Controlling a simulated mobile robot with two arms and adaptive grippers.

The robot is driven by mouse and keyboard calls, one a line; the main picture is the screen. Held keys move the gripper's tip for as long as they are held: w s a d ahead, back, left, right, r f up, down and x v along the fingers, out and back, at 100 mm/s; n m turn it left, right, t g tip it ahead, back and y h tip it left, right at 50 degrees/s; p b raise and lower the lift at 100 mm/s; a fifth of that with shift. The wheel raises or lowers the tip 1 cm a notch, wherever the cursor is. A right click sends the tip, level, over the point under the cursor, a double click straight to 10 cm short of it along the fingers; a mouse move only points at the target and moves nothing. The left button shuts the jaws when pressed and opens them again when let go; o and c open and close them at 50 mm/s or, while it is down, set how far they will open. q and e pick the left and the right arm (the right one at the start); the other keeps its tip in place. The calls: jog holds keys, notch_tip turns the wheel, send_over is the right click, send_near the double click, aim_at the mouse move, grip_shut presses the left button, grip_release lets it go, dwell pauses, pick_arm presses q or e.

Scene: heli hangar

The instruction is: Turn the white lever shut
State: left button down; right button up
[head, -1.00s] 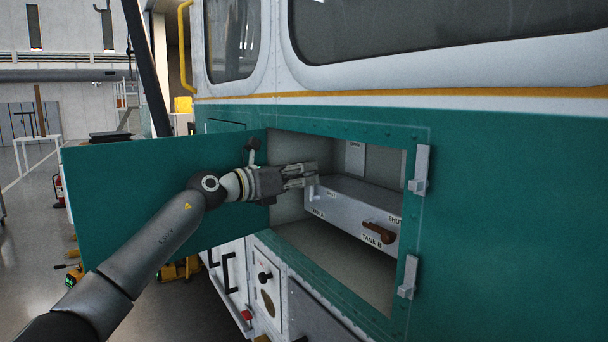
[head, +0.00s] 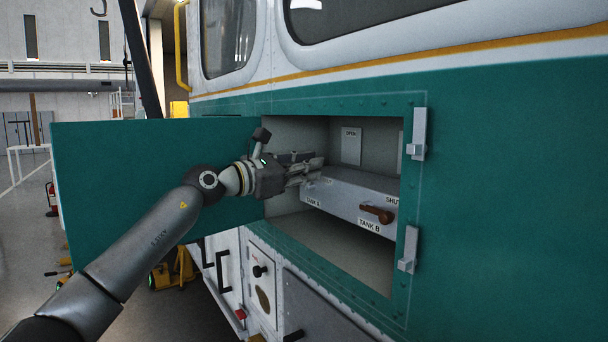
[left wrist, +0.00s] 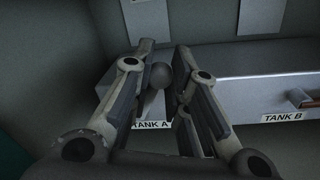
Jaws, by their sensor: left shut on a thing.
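My left gripper (head: 319,170) reaches into the open compartment, at the left end of a grey valve box (head: 345,197). In the left wrist view its two fingers (left wrist: 163,62) stand on either side of a rounded grey-white knob (left wrist: 161,75), which looks like the end of the white lever above the TANK A label (left wrist: 150,124). The gripper is shut on it. The fingers hide the rest of the lever, so I cannot tell its angle. A brown lever (head: 376,214) sits above the TANK B label (head: 369,225). My right gripper is not in view.
A green door (head: 150,190) stands swung open at the left, behind my left arm. The compartment's frame has grey latches (head: 419,135) on its right edge. An OPEN plate (head: 351,146) is on the back wall. The space below the valve box is empty.

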pick_arm(q)
jog(key=shift+s+d+f+m+b, duration=0.25)
jog(key=shift+m+b, duration=0.1)
jog(key=shift+m, duration=0.15)
jog(key=c, duration=1.3)
grip_release()
jog(key=shift+c, duration=0.2)
jog(key=shift+a, duration=0.15)
jog(key=v, duration=1.1)
jog(key=shift+s+a, duration=0.3)
jog(key=shift+f, duration=0.1)
